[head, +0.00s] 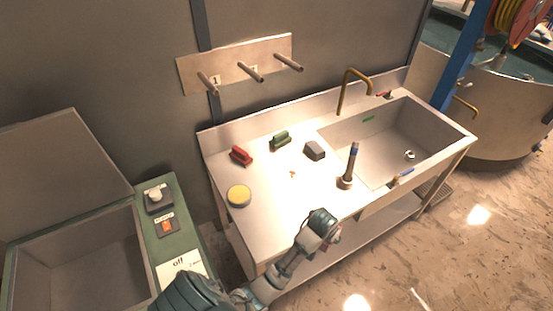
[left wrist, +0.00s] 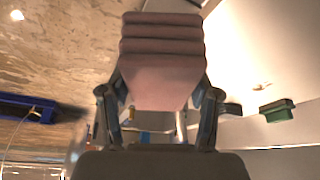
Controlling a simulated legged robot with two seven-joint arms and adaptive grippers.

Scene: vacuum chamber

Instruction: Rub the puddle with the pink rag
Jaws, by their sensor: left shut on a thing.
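The pink rag (left wrist: 162,75) shows in the left wrist view as a folded, layered block between the fingers of my left gripper (left wrist: 162,100). The gripper is shut on it. In the head view my left gripper (head: 322,226) is by the front edge of the steel counter, and the rag is mostly hidden there. A small brownish spot (head: 293,174), which may be the puddle, lies on the counter beyond the gripper. A similar spot (left wrist: 262,86) shows right of the rag in the left wrist view. My right gripper is not in view.
The counter (head: 275,215) holds a red block (head: 241,156), green block (head: 280,140), grey block (head: 315,151) and yellow round item (head: 239,195). A blue-topped upright tool (head: 349,165) stands near the sink (head: 380,150). A blue-handled item (head: 403,175) lies on the sink's front rim.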

